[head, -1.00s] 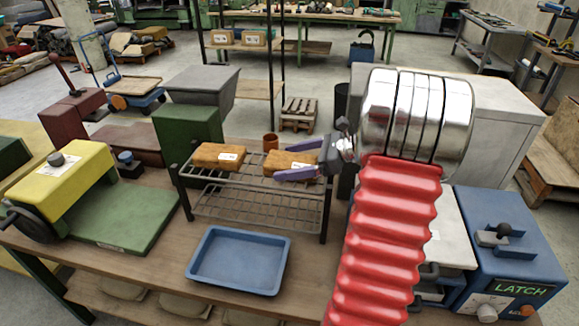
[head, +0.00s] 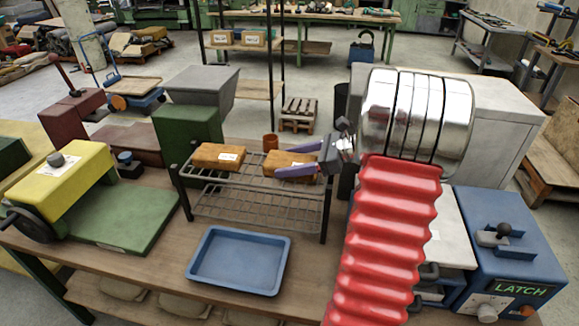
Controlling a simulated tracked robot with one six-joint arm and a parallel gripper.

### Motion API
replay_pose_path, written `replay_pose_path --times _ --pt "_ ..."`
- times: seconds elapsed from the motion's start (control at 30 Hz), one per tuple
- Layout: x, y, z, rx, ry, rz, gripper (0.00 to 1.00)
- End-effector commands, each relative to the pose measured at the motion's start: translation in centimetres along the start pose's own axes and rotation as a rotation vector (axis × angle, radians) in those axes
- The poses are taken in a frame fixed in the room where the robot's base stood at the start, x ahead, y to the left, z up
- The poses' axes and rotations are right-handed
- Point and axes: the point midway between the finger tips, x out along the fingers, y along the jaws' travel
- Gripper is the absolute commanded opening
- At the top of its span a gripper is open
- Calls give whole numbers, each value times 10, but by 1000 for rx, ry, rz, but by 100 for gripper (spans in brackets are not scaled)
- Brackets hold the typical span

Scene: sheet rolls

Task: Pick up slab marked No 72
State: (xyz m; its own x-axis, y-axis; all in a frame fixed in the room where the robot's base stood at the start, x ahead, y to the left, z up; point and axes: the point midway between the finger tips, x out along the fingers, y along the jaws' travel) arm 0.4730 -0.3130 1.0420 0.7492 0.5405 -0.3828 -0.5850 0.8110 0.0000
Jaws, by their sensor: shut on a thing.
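Two orange-brown slabs with white labels lie on the top of a dark wire rack. The left slab (head: 218,156) lies free. The right slab (head: 279,162) lies between the purple fingers of my gripper (head: 296,160), which comes in from the right and is shut on it. The slab appears to rest on the rack (head: 258,205) still. The fingers hide part of its right end and part of its label. The label numbers are too small to read, so I cannot tell which slab is No 72.
A blue tray (head: 239,260) sits on the bench in front of the rack. A brown cup (head: 270,142) stands behind the slabs. A green machine with a yellow head (head: 75,173) is at left, and a blue LATCH box (head: 510,245) at right. My red and silver arm fills the centre right.

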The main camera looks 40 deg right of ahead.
Motion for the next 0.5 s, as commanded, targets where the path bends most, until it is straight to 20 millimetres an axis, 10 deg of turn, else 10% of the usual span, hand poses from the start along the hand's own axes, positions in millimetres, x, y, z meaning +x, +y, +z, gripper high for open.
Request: replay_pose_path --times 0.5 --pt "-12 0 30 -6 0 -2 31"
